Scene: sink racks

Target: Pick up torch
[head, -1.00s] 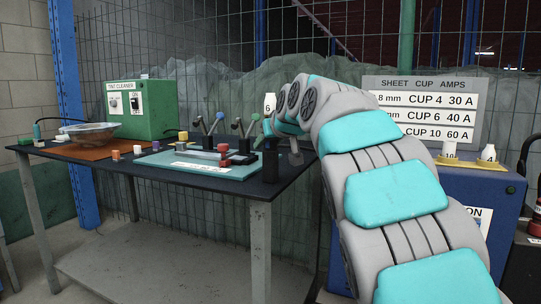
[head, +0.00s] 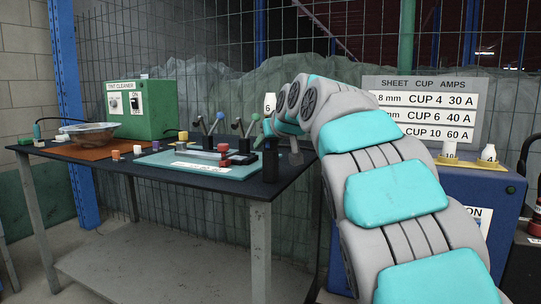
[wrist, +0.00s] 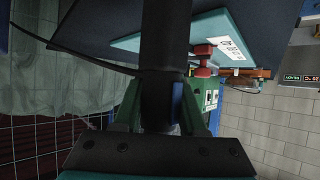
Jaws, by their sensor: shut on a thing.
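The torch (wrist: 166,45) shows as a thick black cylinder running up the middle of the wrist view. My gripper (wrist: 163,100) has one green finger on each side of it and is shut on it. A thin black cable runs off to the left in that view. In the head view, a black upright cylinder (head: 271,160) shows at the right corner of the bench, just below the end of my arm. My gripper is mostly hidden there behind my wrist, so its contact cannot be seen from that side.
A blue cabinet (head: 485,200) with white cups stands at the right. A wire fence is behind.

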